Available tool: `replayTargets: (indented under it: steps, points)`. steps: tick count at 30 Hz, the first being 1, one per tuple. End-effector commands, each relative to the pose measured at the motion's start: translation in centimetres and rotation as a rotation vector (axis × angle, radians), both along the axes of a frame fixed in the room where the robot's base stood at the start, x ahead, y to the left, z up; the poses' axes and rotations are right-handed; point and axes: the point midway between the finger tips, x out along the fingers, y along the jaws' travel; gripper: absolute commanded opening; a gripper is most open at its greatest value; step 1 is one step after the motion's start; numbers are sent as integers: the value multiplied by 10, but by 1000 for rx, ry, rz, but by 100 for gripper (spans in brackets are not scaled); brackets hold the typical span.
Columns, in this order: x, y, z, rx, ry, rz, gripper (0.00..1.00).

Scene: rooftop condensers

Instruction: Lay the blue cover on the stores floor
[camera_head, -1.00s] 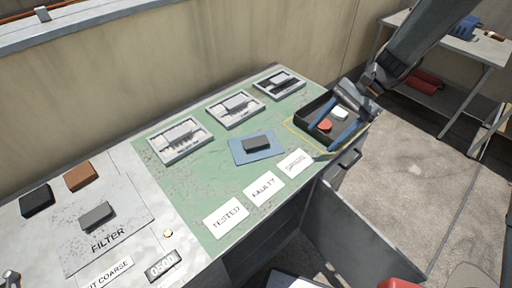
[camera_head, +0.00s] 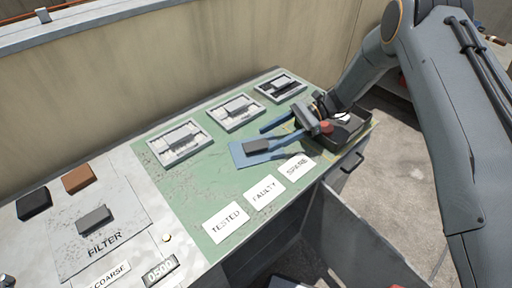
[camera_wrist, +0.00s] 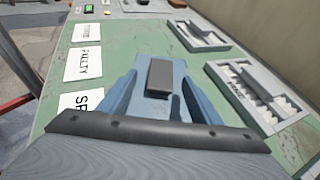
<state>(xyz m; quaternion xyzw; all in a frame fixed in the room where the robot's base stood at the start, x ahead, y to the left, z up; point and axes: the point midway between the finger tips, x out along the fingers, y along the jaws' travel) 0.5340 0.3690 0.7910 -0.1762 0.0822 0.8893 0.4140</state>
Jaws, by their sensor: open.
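The blue cover (camera_head: 244,158) is a flat blue sheet on the green bench top, with a dark grey block (camera_head: 258,146) on its middle. The wrist view also shows the blue cover (camera_wrist: 152,66) and the block (camera_wrist: 160,74). My gripper (camera_head: 267,139) is open, its blue fingers pointing left over the cover. In the wrist view my gripper (camera_wrist: 160,82) has one finger on each side of the block, apart from it. The right part of the cover is partly hidden by the fingers. I cannot tell which surface is the stores floor.
White frames (camera_head: 180,143) line the back of the bench by the wall. SPARE (camera_head: 297,167), FAULTY (camera_head: 264,191) and TESTED (camera_head: 226,221) cards lie in front. A dark tray (camera_head: 345,138) is partly hidden behind my gripper. A grey panel (camera_head: 350,235) stands out below the bench front.

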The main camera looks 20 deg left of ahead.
Motion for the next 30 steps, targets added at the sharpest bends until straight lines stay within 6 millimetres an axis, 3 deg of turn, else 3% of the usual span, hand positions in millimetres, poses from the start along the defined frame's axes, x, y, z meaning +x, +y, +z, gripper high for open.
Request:
replayTargets:
  steps: [9,16,26,30]
  points:
    - [-23,30,-16,-1,0,2,58]
    - [-24,32,-18,0,-1,0,58]
    - [-24,32,-18,0,-1,0,5]
    - [-24,32,-18,0,-1,0,5]
